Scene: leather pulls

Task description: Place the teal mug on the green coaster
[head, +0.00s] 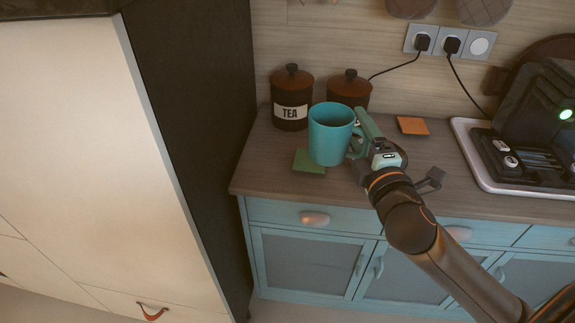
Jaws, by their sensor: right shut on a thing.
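The teal mug (329,138) is upright in the head view, over the wooden counter, with its handle toward the right. My right gripper (362,140) is shut on the mug at its handle side. The green coaster (308,162) lies on the counter near its left end, at the lower left of the mug. The mug's body overlaps the coaster's right part in the picture. I cannot tell whether the mug is touching the counter or held above it. My left gripper is not in view.
A canister marked TEA (291,100) and a second canister (348,90) stand behind the mug. An orange coaster (412,126) lies to the right. A white tray (470,135) with a dark machine (540,110) is further right. A tall cabinet (190,110) borders the left.

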